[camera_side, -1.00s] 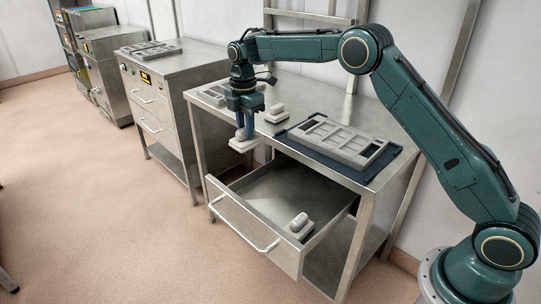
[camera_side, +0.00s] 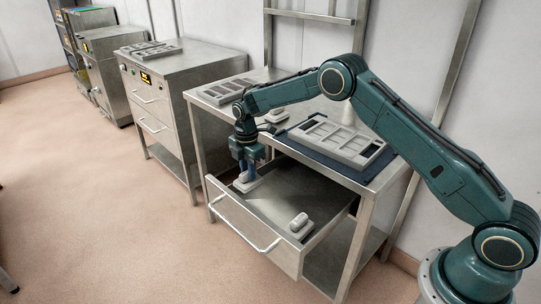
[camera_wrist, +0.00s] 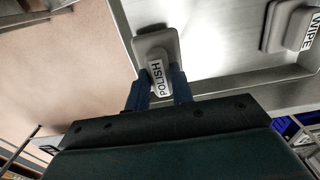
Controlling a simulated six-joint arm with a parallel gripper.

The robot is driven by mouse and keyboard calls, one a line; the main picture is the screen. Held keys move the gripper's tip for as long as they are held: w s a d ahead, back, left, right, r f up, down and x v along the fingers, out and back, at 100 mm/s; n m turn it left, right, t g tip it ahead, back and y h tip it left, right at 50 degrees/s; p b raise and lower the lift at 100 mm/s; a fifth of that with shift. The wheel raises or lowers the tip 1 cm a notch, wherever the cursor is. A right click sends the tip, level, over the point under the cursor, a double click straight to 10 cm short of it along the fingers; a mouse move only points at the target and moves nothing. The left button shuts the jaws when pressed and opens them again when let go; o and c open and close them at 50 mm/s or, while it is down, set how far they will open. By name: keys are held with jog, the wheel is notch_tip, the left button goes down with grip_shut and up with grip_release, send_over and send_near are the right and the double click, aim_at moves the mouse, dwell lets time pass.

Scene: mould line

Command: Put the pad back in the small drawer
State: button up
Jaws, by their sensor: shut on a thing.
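My gripper (camera_side: 246,172) is shut on a light grey pad (camera_side: 245,185) and holds it inside the open drawer (camera_side: 278,196), at the drawer's left end. In the wrist view the pad (camera_wrist: 150,48) carries a label reading POLISH, and my fingers (camera_wrist: 158,88) grip its raised handle. I cannot tell whether the pad touches the drawer floor. Another grey pad (camera_side: 299,224) lies at the drawer's right front; in the wrist view this pad (camera_wrist: 292,27) is labelled WIPE.
On the bench top (camera_side: 264,77) stand a grey mould frame (camera_side: 340,141) on a dark blue mat (camera_side: 371,170), another grey block (camera_side: 277,115) and a mould (camera_side: 222,92) at the back left. The drawer floor between the two pads is clear.

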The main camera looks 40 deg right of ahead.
jog(key=shift+f, duration=2.2)
jog(key=shift+f, duration=0.1)
jog(key=o, duration=0.9)
notch_tip(320, 180, up, 11)
jog(key=shift+r, duration=0.65)
